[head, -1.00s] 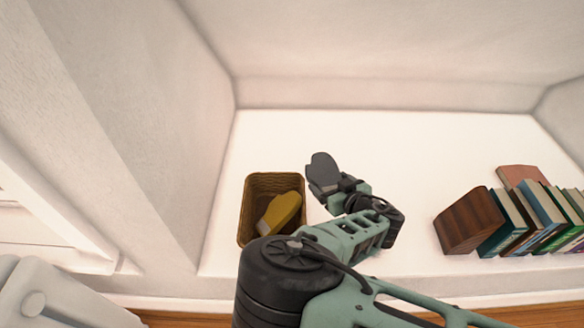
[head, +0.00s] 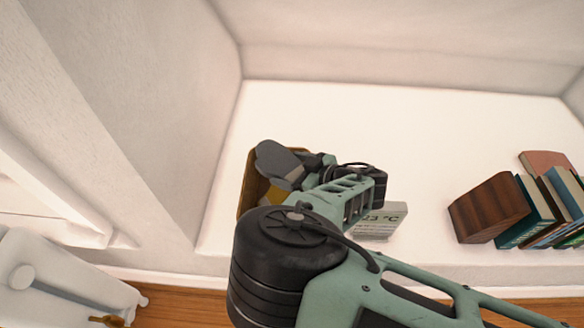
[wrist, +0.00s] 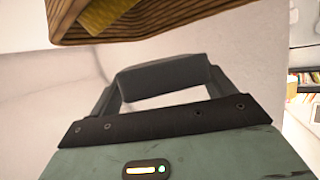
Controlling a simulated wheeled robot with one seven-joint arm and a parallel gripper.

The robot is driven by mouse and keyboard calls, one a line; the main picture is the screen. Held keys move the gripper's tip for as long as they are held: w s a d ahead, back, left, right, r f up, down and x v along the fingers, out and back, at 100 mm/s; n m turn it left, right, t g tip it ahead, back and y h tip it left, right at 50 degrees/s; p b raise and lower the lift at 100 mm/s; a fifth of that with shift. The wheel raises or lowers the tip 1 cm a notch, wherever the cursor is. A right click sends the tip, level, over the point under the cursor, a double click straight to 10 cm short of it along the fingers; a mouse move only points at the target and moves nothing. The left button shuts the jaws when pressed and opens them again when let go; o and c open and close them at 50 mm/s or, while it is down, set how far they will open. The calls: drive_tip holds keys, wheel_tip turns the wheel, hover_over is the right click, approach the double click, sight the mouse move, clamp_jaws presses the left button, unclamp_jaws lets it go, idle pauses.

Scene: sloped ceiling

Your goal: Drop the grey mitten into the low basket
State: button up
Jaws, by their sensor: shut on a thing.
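The grey mitten (head: 280,160) is held by my gripper (head: 304,173) above the low basket, over its upper right part in the head view. My gripper is shut on the mitten. The basket (head: 246,192) is brown and woven, and the mitten, gripper and arm hide much of it. A yellow mitten (head: 268,196) lies inside, partly covered from view. In the wrist view the basket's woven wall (wrist: 190,22) shows at the top edge, with a patch of yellow in it. I cannot tell there whether the grey mitten touches the basket.
A pale box with "23 °C" (head: 386,222) stands right of my arm, partly hidden. A dark wooden block (head: 488,208) and a row of books (head: 535,215) stand at the right. The white surface behind the basket is clear up to the wall.

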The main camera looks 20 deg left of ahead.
drive_tip(key=shift+f, duration=0.55)
drive_tip(key=o, duration=0.9)
drive_tip(key=p+v, duration=0.1)
drive_tip(key=v, duration=1.6)
drive_tip(key=shift+d+r+p, duration=0.15)
drive_tip(key=shift+r+p, duration=0.1)
drive_tip(key=shift+p, duration=0.05)
